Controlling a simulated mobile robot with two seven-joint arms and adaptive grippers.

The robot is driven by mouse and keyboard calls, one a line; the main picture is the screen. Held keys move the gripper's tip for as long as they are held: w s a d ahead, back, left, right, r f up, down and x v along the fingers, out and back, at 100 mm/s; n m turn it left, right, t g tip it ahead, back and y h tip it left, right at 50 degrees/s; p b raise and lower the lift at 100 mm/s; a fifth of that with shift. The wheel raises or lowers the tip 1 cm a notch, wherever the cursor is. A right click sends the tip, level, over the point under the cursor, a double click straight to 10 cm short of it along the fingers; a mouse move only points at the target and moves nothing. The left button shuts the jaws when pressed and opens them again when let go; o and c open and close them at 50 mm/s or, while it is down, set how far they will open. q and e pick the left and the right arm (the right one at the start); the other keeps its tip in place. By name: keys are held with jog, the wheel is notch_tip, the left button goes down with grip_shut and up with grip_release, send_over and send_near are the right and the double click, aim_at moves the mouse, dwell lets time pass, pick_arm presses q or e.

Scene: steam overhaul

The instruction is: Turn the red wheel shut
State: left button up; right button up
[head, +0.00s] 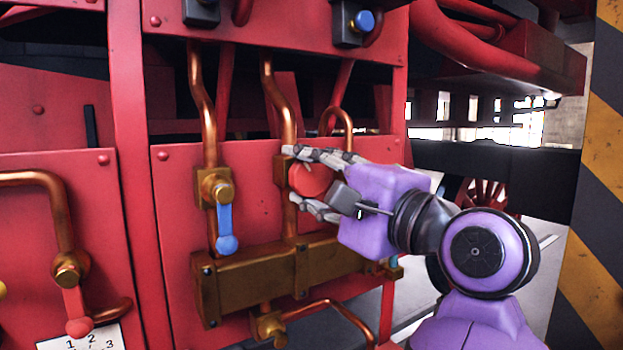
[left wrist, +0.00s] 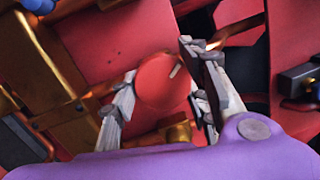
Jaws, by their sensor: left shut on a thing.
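The red wheel (head: 312,181) is a round knob on a brass valve at the right of the red panel, on a copper pipe above a brass block. My left gripper (head: 291,174) reaches it from the right with its fingers around the wheel, one above and one below. In the left wrist view the wheel (left wrist: 161,84) sits between the two fingers (left wrist: 158,68), and a short pale mark shows on its face. The gripper is shut on it. The hand hides part of the valve behind it. My right gripper is not in view.
A valve with a blue lever (head: 225,229) hangs just left of the wheel. The brass block (head: 255,277) lies below. A red lever (head: 76,312) and a numbered paper (head: 92,340) are at lower left. A blue knob (head: 364,21) sits above. A striped post (head: 597,180) stands at right.

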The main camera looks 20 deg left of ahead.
pick_arm(q)
jog(key=m, duration=0.2)
jog(key=m+p, duration=0.1)
jog(key=m, duration=0.1)
jog(key=shift+a+f+t, duration=0.1)
jog(key=shift+f+t, duration=0.1)
jog(key=shift+t, duration=0.1)
jog(key=shift+s+m+t+h+p, duration=0.1)
jog(key=shift+m+t+h+p, duration=0.35)
jog(key=shift+m, duration=1.65)
jog(key=shift+r, duration=0.1)
jog(key=o, duration=1.1)
jog(key=shift+a, duration=0.1)
jog(key=shift+r, duration=0.1)
jog(key=shift+s+d, duration=0.15)
jog(key=shift+d, duration=0.25)
jog(key=v, duration=1.1)
jog(key=shift+s+f, duration=0.2)
jog(key=shift+f, duration=0.1)
